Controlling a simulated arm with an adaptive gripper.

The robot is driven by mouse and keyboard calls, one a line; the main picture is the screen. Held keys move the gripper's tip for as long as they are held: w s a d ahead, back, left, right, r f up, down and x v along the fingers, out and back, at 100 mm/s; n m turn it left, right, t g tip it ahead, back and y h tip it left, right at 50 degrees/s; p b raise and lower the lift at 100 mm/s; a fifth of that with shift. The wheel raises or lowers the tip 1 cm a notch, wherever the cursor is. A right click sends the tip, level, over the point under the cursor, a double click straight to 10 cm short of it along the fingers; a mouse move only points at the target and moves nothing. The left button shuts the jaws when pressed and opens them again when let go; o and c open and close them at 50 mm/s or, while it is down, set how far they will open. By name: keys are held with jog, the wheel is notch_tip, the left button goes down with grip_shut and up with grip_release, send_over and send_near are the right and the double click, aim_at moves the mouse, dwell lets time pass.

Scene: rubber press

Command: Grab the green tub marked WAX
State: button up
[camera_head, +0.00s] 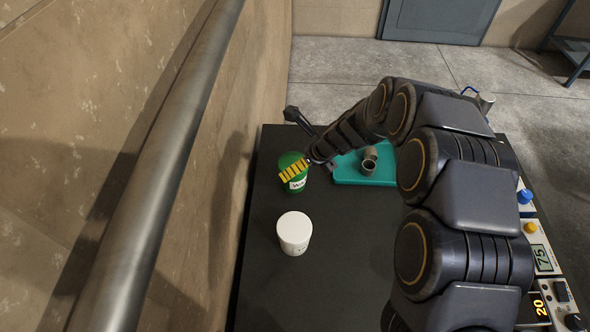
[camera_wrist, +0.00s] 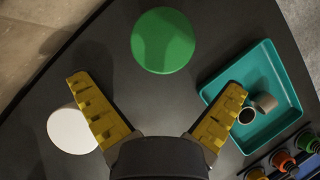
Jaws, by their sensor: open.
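The green tub (camera_head: 297,184) stands upright on the dark table, with a white label partly visible. In the wrist view, its round green top (camera_wrist: 163,40) lies ahead of the fingertips and between their lines. My gripper (camera_head: 294,170) is open, with yellow fingers. In the head view the fingers overlap the upper part of the tub and hide some of it. In the wrist view my gripper (camera_wrist: 158,80) has its fingers spread wide with nothing between them. I cannot tell the height of the fingers over the tub.
A white tub (camera_head: 294,232) stands in front of the green one; in the wrist view it is partly behind the left finger. A teal tray (camera_head: 350,178) with metal cups (camera_head: 369,163) lies to the right. Devices line the right edge. A wall rises at the left.

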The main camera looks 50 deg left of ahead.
jog(key=x, duration=0.7)
jog(key=shift+w+a+f, duration=0.1)
jog(key=shift+f, duration=0.05)
jog(key=c, duration=1)
